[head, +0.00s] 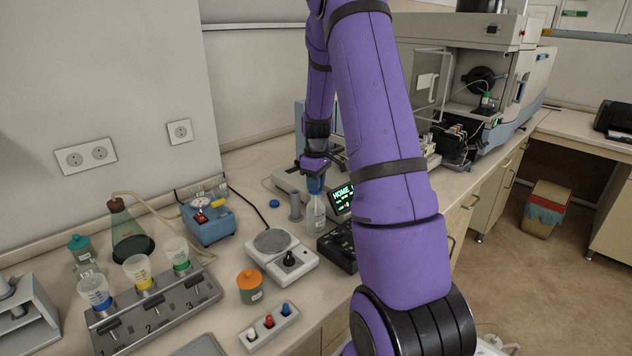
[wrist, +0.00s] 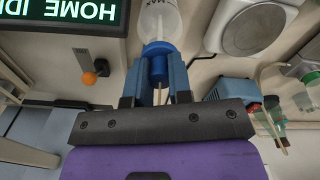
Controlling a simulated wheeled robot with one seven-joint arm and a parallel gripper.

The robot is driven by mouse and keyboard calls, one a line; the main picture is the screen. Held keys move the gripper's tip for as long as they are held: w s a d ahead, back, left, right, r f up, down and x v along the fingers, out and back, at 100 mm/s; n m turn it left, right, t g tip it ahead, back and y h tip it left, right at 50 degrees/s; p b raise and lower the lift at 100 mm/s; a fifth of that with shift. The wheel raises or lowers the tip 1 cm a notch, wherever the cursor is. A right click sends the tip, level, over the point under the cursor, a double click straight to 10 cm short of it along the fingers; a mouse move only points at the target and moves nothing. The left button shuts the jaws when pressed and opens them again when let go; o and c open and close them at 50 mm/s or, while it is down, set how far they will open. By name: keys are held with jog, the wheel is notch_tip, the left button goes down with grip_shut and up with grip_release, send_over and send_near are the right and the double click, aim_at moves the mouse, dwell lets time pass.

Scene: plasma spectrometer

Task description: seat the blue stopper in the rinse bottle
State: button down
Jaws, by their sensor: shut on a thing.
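My gripper (head: 315,182) points down above the rinse bottle (head: 316,214), a clear upright bottle on the bench. In the wrist view my gripper's blue fingers (wrist: 158,72) are shut on the blue stopper (wrist: 157,50). The stopper is in line with the bottle's (wrist: 159,18) mouth and appears to meet it. I cannot tell how deep it sits in the neck. In the head view the fingers hide most of the stopper.
A dark device with a lit green display (head: 341,198) stands close right of the bottle. A grey cylinder (head: 295,206) and a blue disc (head: 274,204) are to its left.

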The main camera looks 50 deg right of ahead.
jog(key=shift+f, duration=0.7)
jog(key=c, duration=1)
grip_release()
jog(key=shift+o, duration=0.2)
jog(key=shift+r, duration=0.1)
notch_tip(320, 180, up, 10)
jog(key=shift+r, duration=0.25)
